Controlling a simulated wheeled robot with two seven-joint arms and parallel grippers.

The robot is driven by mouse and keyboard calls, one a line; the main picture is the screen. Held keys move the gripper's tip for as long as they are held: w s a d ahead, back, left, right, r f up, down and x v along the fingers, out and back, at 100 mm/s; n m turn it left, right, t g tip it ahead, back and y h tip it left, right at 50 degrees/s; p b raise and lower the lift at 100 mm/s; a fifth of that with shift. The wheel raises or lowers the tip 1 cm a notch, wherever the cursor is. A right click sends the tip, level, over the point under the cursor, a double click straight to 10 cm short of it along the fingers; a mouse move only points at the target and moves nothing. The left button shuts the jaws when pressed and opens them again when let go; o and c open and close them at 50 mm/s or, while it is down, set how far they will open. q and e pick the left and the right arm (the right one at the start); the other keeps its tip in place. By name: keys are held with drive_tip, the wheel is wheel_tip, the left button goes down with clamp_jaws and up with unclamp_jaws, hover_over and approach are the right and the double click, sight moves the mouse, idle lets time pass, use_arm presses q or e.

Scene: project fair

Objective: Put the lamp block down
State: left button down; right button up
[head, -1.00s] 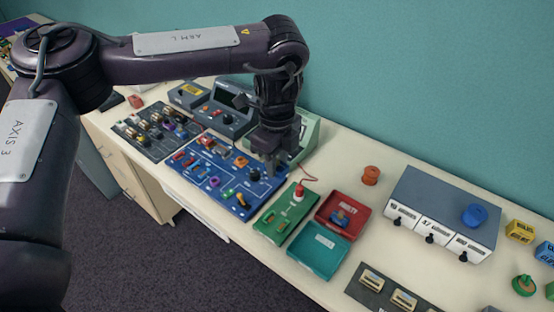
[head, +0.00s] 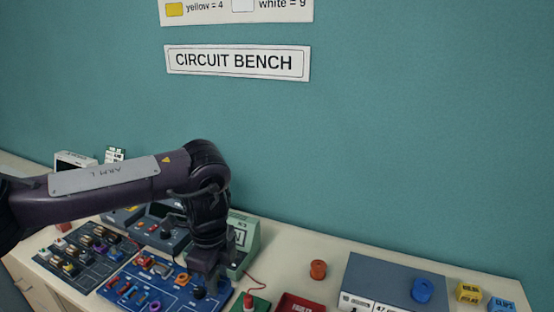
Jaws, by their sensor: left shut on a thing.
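My left gripper (head: 206,284) points down over the right part of the blue circuit board (head: 122,299). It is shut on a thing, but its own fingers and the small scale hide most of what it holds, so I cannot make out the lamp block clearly. A dark round knob (head: 198,293) shows close by the fingers. I cannot tell whether the held thing touches the board. My right gripper is not in view.
A dark parts tray (head: 45,255) lies left of the board. A pale green instrument (head: 240,238) stands behind the gripper. To the right are a red tray (head: 298,303), an orange spool (head: 318,269) and a grey box (head: 385,275) with a blue ring (head: 421,290) on top.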

use_arm(q)
drive_tip(key=s+a+f+n+b, duration=0.2)
drive_tip(key=f+n+b, duration=0.1)
drive_tip(key=n, duration=0.7)
drive_tip(key=s+a+f+n+b, duration=0.1)
drive_tip(key=s+f+n+b, duration=0.2)
drive_tip(key=n, duration=0.8)
wheel_tip(320, 180, down, 3)
drive_tip(key=shift+a+r+b, duration=0.15)
drive_tip(key=shift+a+b, duration=0.25)
drive_tip(key=shift+b, duration=0.25)
